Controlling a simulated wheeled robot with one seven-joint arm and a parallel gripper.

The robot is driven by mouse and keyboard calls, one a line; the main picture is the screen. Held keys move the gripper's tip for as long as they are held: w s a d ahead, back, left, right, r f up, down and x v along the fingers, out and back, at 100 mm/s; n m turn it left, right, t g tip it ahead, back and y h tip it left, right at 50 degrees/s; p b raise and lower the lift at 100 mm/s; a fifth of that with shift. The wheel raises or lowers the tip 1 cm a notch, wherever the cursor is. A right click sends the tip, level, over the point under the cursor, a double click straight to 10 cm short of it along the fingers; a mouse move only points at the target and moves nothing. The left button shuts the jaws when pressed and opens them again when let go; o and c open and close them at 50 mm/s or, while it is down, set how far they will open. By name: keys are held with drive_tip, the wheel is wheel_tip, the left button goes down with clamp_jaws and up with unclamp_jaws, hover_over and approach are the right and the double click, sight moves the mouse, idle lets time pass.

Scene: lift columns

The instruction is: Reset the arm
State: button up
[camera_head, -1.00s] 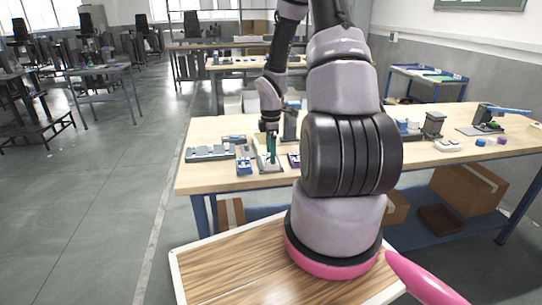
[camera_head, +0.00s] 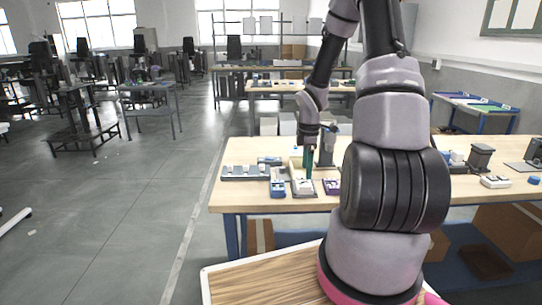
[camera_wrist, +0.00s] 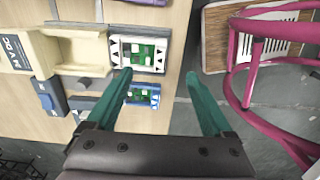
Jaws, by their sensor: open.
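My gripper (camera_head: 307,174) is over the near left part of the workbench, its teal fingers pointing down. In the wrist view its two fingertips (camera_wrist: 159,77) are spread apart with nothing between them. A blue holder with a smaller green board (camera_wrist: 143,95) lies by the left finger. Whether a finger touches either one, I cannot tell. My upper arm hides part of the bench in the head view.
The wooden workbench (camera_head: 240,200) also carries a grey tray (camera_head: 246,172), a blue block (camera_head: 278,189) and a purple holder (camera_head: 331,187). A dark device (camera_head: 481,157) and a white item (camera_head: 495,181) stand right of my arm. Open floor (camera_head: 120,220) lies left.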

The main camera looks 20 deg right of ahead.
drive_tip(key=s+a+r+m+t, duration=0.1)
drive_tip(key=s+a+r+m, duration=0.15)
drive_tip(key=r, duration=0.45)
drive_tip(key=s+a+r+m+t+h, duration=0.1)
drive_tip(key=r+m, duration=0.2)
drive_tip(key=r, duration=0.4)
drive_tip(key=s+a+r+m+t, duration=0.1)
drive_tip(key=s+a+r+m, duration=0.15)
drive_tip(key=r, duration=0.45)
drive_tip(key=s+a+r+m+t+y, duration=0.3)
drive_tip(key=s+a+r+m, duration=0.4)
drive_tip(key=s+r+m, duration=0.4)
wheel_tip(320, 180, up, 2)
drive_tip(key=s+t, duration=0.1)
drive_tip(key=s, duration=0.1)
drive_tip(key=shift+s+a, duration=0.2)
drive_tip(key=shift+s, duration=0.15)
